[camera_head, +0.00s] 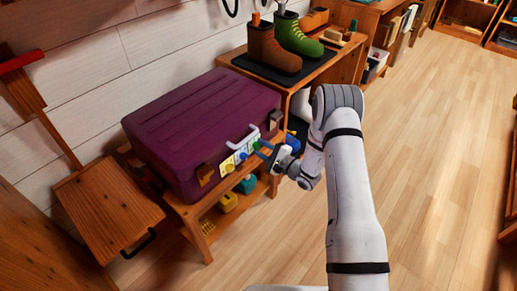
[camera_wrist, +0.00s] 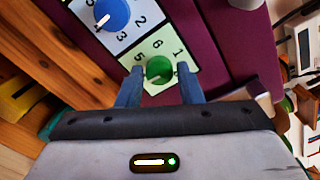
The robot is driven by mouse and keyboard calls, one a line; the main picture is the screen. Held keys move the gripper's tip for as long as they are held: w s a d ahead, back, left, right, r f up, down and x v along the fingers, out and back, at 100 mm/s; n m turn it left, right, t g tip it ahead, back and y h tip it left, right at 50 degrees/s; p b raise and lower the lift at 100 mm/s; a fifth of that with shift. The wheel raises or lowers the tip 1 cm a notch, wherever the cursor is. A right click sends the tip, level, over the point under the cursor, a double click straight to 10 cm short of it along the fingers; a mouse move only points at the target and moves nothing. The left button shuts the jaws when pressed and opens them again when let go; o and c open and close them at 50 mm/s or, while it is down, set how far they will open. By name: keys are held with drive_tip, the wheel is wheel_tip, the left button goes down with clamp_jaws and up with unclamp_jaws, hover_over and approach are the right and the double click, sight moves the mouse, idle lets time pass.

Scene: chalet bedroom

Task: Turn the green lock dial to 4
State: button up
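The green lock dial (camera_wrist: 159,69) sits on a pale green plate (camera_wrist: 144,46) on the purple suitcase's front. The digits 5, 6 and 1 show around its far side; its near side is partly hidden, and I cannot tell which number it is set to. My gripper (camera_wrist: 160,77) has its two blue fingers apart, one on each side of the dial, with small gaps seeming to remain. A blue dial (camera_wrist: 112,14) with a white pointer is on the neighbouring plate. In the head view, my gripper (camera_head: 266,152) is at the right end of the suitcase's (camera_head: 200,120) dial row.
A white handle (camera_head: 242,136) sticks out just above the dials. The suitcase lies on a wooden bench (camera_head: 195,212) with yellow and teal items below. Boots (camera_head: 274,50) stand on a cabinet behind. Floor to the right (camera_head: 430,150) is clear.

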drive_tip(key=o, duration=0.3)
drive_tip(key=shift+a, duration=0.1)
drive_tip(key=p+v, duration=0.1)
drive_tip(key=v, duration=0.7)
idle(0.3)
